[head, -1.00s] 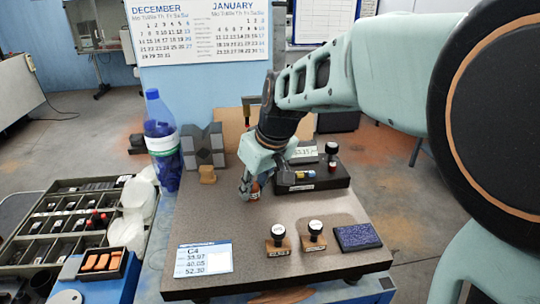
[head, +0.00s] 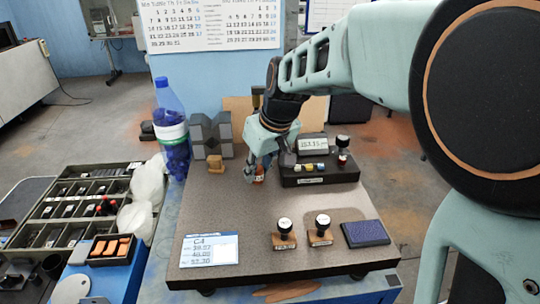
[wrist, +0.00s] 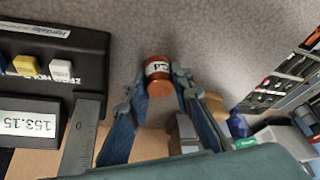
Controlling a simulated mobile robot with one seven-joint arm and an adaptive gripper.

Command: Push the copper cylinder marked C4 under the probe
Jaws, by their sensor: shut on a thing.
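The copper cylinder marked C4 (wrist: 158,76) stands on the grey plate, its white label facing the wrist camera. My gripper (wrist: 157,88) is shut on it, with one finger on each side. In the head view, my gripper (head: 257,178) is low over the back part of the plate, just left of the black readout box (head: 320,174). Only a small copper-coloured part of the cylinder (head: 260,173) shows there. A metal scale (wrist: 82,137) stands beside the box in the wrist view. I cannot make out the probe tip.
A grey V-shaped block (head: 211,134) and a tan block (head: 215,164) stand at the back left, near a blue bottle (head: 171,135). Two stamps (head: 284,236) (head: 320,232), an ink pad (head: 366,234) and a C4 card (head: 209,250) lie at the front. The plate's middle is clear.

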